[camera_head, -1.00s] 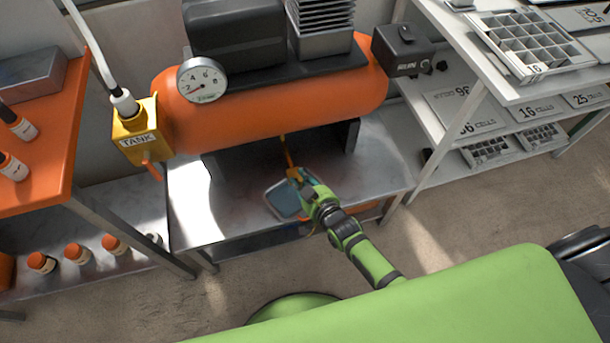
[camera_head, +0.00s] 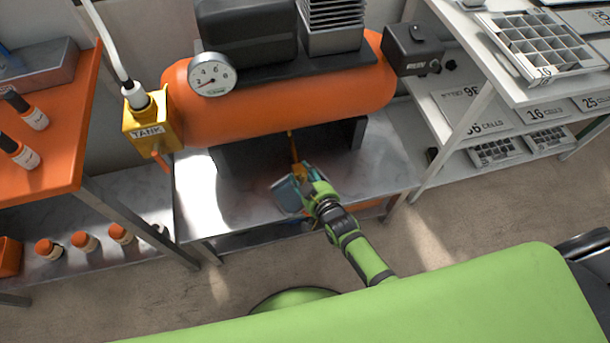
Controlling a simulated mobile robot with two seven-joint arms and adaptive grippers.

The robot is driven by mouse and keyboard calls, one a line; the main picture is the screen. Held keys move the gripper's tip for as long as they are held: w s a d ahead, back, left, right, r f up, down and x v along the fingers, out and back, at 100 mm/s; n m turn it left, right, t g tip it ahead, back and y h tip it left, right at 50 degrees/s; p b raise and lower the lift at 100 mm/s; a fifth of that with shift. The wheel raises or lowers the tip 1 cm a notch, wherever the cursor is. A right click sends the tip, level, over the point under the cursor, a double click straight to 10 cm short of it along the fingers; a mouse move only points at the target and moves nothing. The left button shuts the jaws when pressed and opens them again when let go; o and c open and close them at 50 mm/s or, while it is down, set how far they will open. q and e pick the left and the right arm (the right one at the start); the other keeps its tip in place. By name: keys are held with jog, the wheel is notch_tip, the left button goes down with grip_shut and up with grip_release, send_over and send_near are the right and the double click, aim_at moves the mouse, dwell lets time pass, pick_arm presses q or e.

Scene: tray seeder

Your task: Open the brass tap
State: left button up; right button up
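The brass tap (camera_head: 293,148) shows as a thin yellow-brass piece hanging below the belly of the orange tank (camera_head: 275,118). My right gripper (camera_head: 305,178) is at its lower end, and the two overlap in the picture; I cannot tell whether they touch. The gripper hides the tap's lower part, and its fingers are too small to tell whether they are open or shut. A bluish-grey dish (camera_head: 286,197) lies just left of and below the gripper, partly hidden by it. My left gripper is not in view.
The tank stands on a metal bench (camera_head: 230,217) with a gauge (camera_head: 212,75) at its left end. A yellow box marked TANK (camera_head: 148,131) with an orange lever is at the left. An orange bench (camera_head: 60,165) stands left, white shelves (camera_head: 455,150) right.

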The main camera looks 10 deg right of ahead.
jog(key=shift+s+d, duration=0.1)
jog(key=v, duration=1.2)
jog(key=shift+f, duration=0.1)
jog(key=s+d+f+g+h+p, duration=0.1)
jog(key=s+d+f+g, duration=0.15)
jog(key=s+f, duration=0.5)
jog(key=s+d+f+g+p, duration=0.1)
jog(key=s+f+g, duration=0.35)
jog(key=f, duration=0.65)
jog(key=s+d+f+g+h+p, duration=0.1)
jog(key=s+d+f+g, duration=0.1)
jog(key=s, duration=0.7)
jog(key=s+d+f+g+h+p, duration=0.1)
jog(key=s+d+f+g, duration=0.2)
jog(key=s, duration=0.6)
notch_tip(320, 180, down, 3)
jog(key=shift+d+r, duration=0.15)
jog(key=shift+d, duration=0.6)
